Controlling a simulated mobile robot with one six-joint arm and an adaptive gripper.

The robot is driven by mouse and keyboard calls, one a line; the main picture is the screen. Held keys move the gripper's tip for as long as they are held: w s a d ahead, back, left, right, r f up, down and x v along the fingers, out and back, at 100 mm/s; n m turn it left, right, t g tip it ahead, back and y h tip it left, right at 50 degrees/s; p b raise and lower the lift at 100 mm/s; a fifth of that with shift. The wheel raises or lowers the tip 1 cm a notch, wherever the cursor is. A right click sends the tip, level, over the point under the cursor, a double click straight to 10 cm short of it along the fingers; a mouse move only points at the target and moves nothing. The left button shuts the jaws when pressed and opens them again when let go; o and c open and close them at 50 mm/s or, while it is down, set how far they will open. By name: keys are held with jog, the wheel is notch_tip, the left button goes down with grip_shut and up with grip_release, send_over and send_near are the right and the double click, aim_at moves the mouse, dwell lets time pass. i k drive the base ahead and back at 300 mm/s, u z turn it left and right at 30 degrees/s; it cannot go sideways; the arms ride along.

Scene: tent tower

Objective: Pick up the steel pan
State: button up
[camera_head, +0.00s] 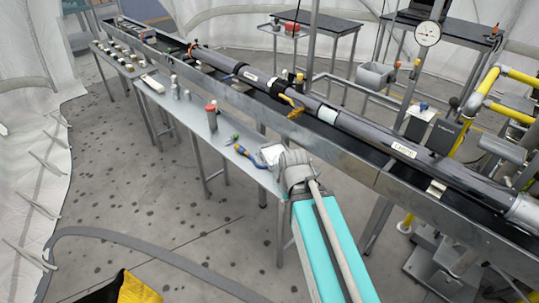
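No thing is clearly a steel pan. A grey open-topped metal container (375,75) stands behind the long rail, right of centre, and may be it; I cannot tell for sure. A teal beam with a grey hose reaches in from the bottom. It ends in a grey ribbed piece, which I take for my gripper (297,170), at the near end of the narrow side table. Its fingers are not clear, and I cannot tell if it holds anything. It is well apart from the container.
A long dark tube (365,130) lies along a metal rail, between me and the container. Yellow pipes (487,85) stand right. The floor at left is open.

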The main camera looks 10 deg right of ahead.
aim_at(271, 153)
jog(key=i, duration=0.9)
jog(key=z, duration=0.05)
